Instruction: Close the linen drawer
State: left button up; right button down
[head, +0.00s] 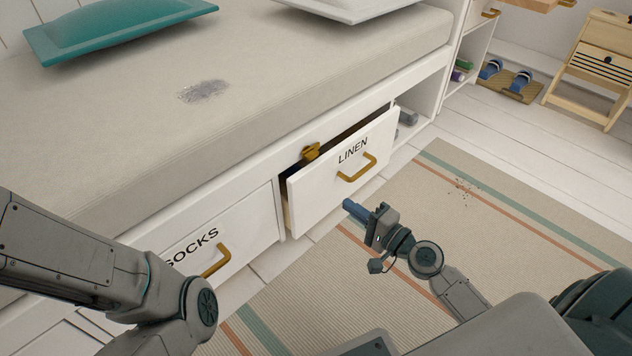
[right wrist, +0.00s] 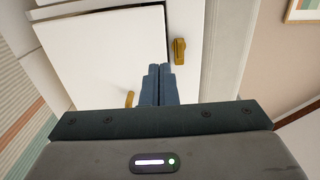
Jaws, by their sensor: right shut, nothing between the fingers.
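The linen drawer (head: 330,185) is partly open, its white front standing out from the bed base with a dark gap behind it. Its front carries the word LINEN and a brass handle (head: 358,168). My right gripper (head: 350,206) is shut and empty, its blue fingers in front of the drawer front, below the handle. I cannot tell if they touch it. In the right wrist view the shut fingers (right wrist: 158,85) overlap the edge of a white panel (right wrist: 105,60). My left arm comes in at lower left; its gripper is out of view.
The socks drawer (head: 240,232) sits to the left with its own brass handle (head: 217,261). A brass piece (head: 311,151) shows above the linen drawer's rim. A cushioned bench top (head: 250,110) lies above. A striped rug (head: 500,240) covers the floor in front, mostly clear.

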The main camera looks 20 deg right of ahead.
aim_at(307, 174)
jog(key=b+x, duration=0.1)
jog(key=x, duration=1.1)
jog(key=shift+d, duration=0.1)
jog(key=shift+w, duration=0.1)
jog(key=x, duration=0.4)
jog(key=shift+w+r, duration=0.1)
jog(key=shift+w, duration=0.1)
jog(key=shift+r, duration=0.15)
